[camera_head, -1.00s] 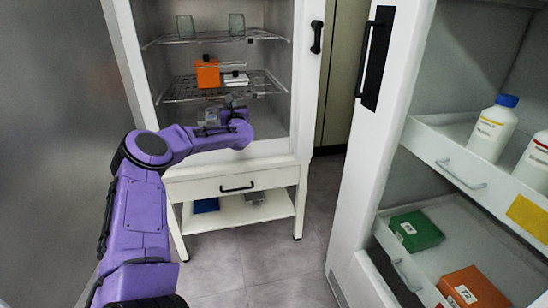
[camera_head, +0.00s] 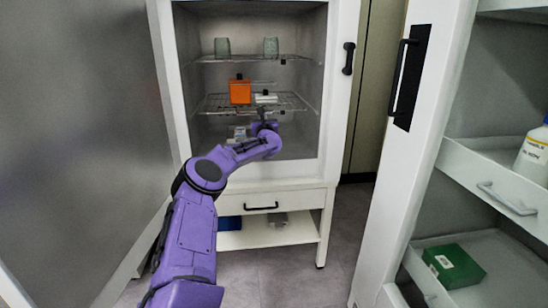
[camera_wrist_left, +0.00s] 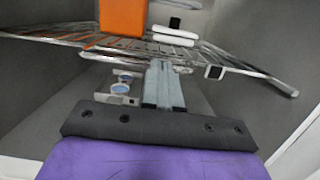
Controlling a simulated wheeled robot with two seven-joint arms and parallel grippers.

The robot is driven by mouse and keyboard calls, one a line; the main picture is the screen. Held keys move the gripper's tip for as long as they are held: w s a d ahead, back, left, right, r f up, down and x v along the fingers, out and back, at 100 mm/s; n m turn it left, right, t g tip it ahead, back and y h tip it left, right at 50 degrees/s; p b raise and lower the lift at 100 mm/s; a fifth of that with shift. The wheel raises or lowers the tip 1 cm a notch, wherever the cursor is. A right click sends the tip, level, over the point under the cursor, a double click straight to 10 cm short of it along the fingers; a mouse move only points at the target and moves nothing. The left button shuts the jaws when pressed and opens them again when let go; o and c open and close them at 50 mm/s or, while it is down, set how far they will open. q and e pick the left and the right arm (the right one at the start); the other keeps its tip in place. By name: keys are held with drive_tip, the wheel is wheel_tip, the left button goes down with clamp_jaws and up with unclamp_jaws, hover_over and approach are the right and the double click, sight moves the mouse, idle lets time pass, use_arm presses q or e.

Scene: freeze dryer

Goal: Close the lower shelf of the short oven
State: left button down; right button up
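The short oven (camera_head: 335,140) stands open ahead in the head view. Its lower wire shelf (camera_head: 212,106) carries an orange box (camera_head: 240,92) and a white item (camera_head: 265,97). The shelf also spans the left wrist view (camera_wrist_left: 245,66); how far out it sits I cannot tell. My left gripper (camera_head: 262,112) reaches into the oven at the shelf's front edge. In the left wrist view, its fingers (camera_wrist_left: 163,68) are together with nothing seen between them, and their tips are close to the shelf's front bars. Contact is unclear. My right gripper is not in view.
An upper wire shelf (camera_head: 208,60) holds two glass beakers. A small device (camera_head: 237,133) is below the lower shelf. A drawer (camera_head: 235,202) is under the oven chamber. A large grey panel (camera_head: 80,120) stands left; a white cabinet (camera_head: 415,175) with pulled-out trays stands right.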

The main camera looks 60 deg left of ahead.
use_arm(q)
drive_tip(key=p+v, duration=0.8)
drive_tip(key=v, duration=0.2)
drive_tip(key=shift+d, duration=0.25)
